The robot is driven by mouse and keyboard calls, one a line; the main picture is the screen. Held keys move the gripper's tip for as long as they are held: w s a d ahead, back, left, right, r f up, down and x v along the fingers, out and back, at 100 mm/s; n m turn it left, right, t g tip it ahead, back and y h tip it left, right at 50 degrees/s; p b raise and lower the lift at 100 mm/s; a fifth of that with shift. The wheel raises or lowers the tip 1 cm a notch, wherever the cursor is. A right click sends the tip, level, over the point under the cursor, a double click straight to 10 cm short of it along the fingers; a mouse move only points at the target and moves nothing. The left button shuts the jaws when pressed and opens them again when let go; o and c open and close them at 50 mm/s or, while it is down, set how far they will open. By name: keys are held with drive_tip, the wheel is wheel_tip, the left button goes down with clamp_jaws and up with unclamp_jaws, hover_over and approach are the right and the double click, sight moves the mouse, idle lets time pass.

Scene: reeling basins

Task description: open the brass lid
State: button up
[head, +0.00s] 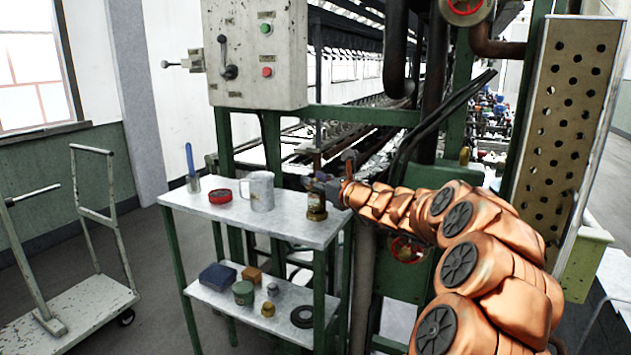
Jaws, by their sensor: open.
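A small brass-coloured container (316,214) stands upright near the right end of the grey table top. Its upper part, where a lid would be, is largely hidden by my gripper (318,187). My copper-coloured arm reaches in from the right, and my gripper is open at the container's top. At this size I cannot tell whether the fingers touch it or whether its lid is shut.
The table top (240,217) also holds a light mug (261,191), a red round tin (220,196) and a blue-handled tool (191,167). Several small items sit on the lower shelf (222,298). A control box (254,55) and green machine frame stand behind. A trolley (75,315) is left.

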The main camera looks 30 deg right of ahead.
clamp_jaws()
idle(0.3)
idle(0.4)
